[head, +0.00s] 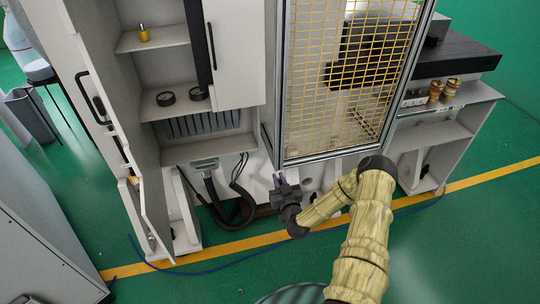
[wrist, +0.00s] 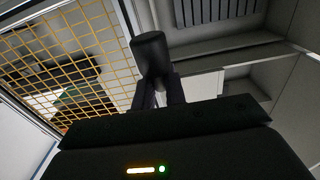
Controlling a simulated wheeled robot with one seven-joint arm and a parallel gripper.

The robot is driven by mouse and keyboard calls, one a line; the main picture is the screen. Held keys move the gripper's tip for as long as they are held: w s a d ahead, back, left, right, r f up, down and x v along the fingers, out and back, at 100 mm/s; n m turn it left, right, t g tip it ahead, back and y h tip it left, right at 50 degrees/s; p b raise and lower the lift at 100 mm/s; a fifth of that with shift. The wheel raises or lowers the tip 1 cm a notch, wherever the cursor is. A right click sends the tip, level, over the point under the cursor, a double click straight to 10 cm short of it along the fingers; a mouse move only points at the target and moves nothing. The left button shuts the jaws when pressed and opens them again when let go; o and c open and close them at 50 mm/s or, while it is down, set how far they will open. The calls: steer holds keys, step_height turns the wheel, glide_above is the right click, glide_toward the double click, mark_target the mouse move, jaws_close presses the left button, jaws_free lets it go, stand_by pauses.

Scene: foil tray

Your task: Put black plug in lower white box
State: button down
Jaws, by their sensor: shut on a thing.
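My gripper (head: 284,190) is low in front of the white machine, just below the mesh door's bottom left corner. In the wrist view my gripper (wrist: 160,92) is shut on a black plug (wrist: 150,52), a dark rounded cylinder that sticks out past the fingers. In the head view the plug is too small and dark to tell from the gripper. A white shelf cabinet (head: 185,62) stands to the left, with its left door open. Its lowest white compartment (head: 225,147) is open at the front and apart from my gripper. I cannot tell which part is the lower white box.
Two black round pieces (head: 166,98) lie on the middle shelf, and a yellow piece (head: 144,34) stands on the top one. The yellow mesh door (head: 345,80) is right of the cabinet. Black hoses (head: 240,190) hang left of my gripper. The green floor in front is mostly clear.

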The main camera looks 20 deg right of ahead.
steer(key=s+a+f, duration=0.1)
steer(key=s, duration=0.5)
steer(key=s+a+f, duration=0.1)
steer(key=s+f, duration=0.1)
steer(key=s, duration=0.4)
steer(key=shift+s+a+f+y, duration=0.15)
steer(key=shift+s+a+y, duration=0.05)
steer(key=shift+a+y, duration=0.1)
